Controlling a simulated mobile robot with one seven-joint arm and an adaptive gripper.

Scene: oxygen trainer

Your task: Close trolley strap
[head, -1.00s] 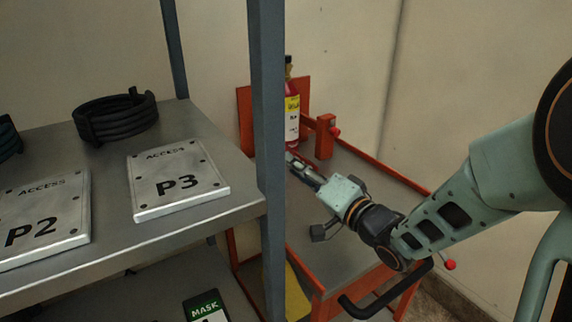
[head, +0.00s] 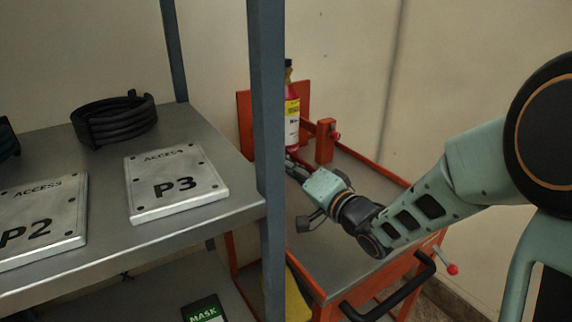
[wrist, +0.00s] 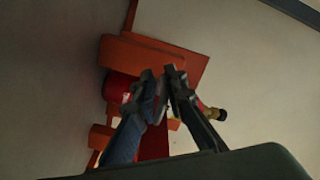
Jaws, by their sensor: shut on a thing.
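The orange trolley (head: 400,182) stands behind the shelf post, with a red bottle (head: 292,112) with a yellow and white label upright at its back. The strap's full shape cannot be made out. The bottle's red body also shows there (wrist: 118,87), beside an orange panel (wrist: 180,62).
A grey shelf (head: 100,255) with a blue-grey post (head: 268,150) stands close on the left. It holds coiled black hose (head: 115,120) and a P3 plate (head: 175,185). A black trolley handle (head: 395,292) lies below my arm. The wall is close behind the trolley.

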